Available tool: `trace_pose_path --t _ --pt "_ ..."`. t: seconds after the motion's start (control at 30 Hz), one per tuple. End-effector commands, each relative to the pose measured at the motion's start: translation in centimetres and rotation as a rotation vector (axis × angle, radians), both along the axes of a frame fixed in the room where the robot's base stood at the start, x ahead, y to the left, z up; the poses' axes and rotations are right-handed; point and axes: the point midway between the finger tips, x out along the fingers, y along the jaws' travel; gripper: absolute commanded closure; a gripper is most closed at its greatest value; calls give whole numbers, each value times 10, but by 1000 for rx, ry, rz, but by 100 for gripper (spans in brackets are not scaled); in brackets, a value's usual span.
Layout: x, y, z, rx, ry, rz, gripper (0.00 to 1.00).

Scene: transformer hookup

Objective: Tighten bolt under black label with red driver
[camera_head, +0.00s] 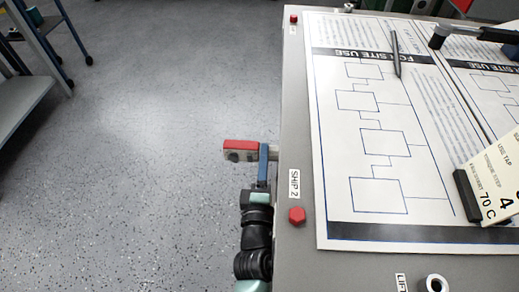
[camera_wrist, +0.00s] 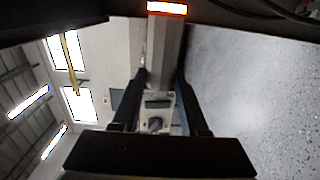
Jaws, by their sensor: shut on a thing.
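A red-topped tool with a grey side, which looks like the red driver (camera_head: 240,147), is held beside the grey cabinet top's left edge. My gripper (camera_head: 263,158) has blue fingers shut on it; its red end sticks out to the left. In the wrist view, my two dark fingers (camera_wrist: 160,88) flank a grey piece, and its exact shape is unclear. Red hex bolts sit on the grey top: one (camera_head: 297,215) below the white SHIP 2 label (camera_head: 294,184), and another (camera_head: 293,19) at the far left corner. I cannot make out a black label marking a bolt.
The grey cabinet top (camera_head: 292,120) carries printed sheets (camera_head: 330,150), a pen (camera_head: 395,53), a black tool (camera_head: 440,36) and a tilted USE TAP card (camera_head: 490,170). A ring-shaped part (camera_head: 433,284) stands near the LIFT label (camera_head: 401,283). Floor on the left is open; a trolley (camera_head: 22,95) stands far left.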

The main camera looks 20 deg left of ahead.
Motion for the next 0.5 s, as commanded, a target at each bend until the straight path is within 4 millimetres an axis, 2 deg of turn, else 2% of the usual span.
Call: trace_pose_path --t 0.27,0.5 --pt "2 -2 4 1 -9 -3 100" --pt "0 5 2 0 -11 -3 100"
